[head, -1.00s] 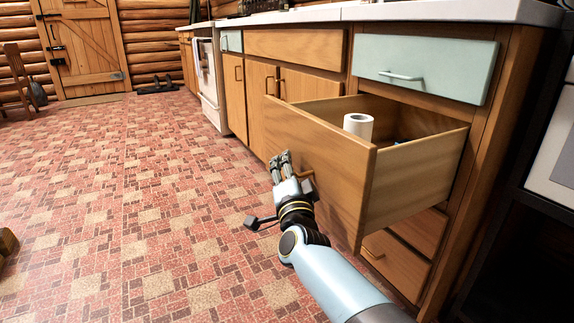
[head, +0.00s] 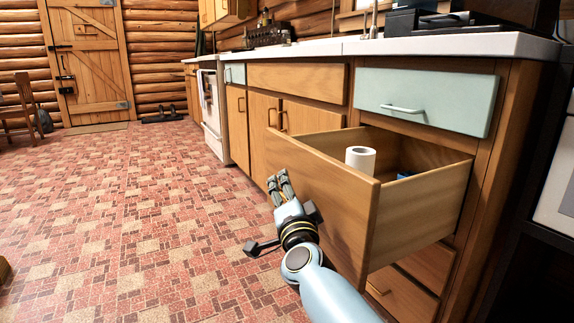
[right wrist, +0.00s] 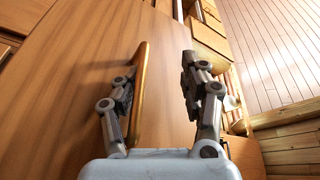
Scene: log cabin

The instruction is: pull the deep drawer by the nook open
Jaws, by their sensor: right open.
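The deep drawer (head: 325,187) is pulled well out of the wooden cabinet, and its open top shows a white paper roll (head: 360,158) and a small blue thing behind it. My right gripper (head: 278,184) is beside the drawer's front panel, seen from behind, and hides the handle in the head view. In the right wrist view my right gripper (right wrist: 162,70) is open, and the brass-coloured bar handle (right wrist: 139,92) shows between its fingers, close to the left finger. I cannot tell whether they touch. My left gripper is not in view.
A pale blue drawer (head: 426,100) above is shut, and a lower wooden drawer (head: 400,292) is below. Cabinet doors (head: 263,125) and a white stove (head: 213,105) stand farther along the counter (head: 450,45). The tiled floor (head: 140,220) to the left is clear.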

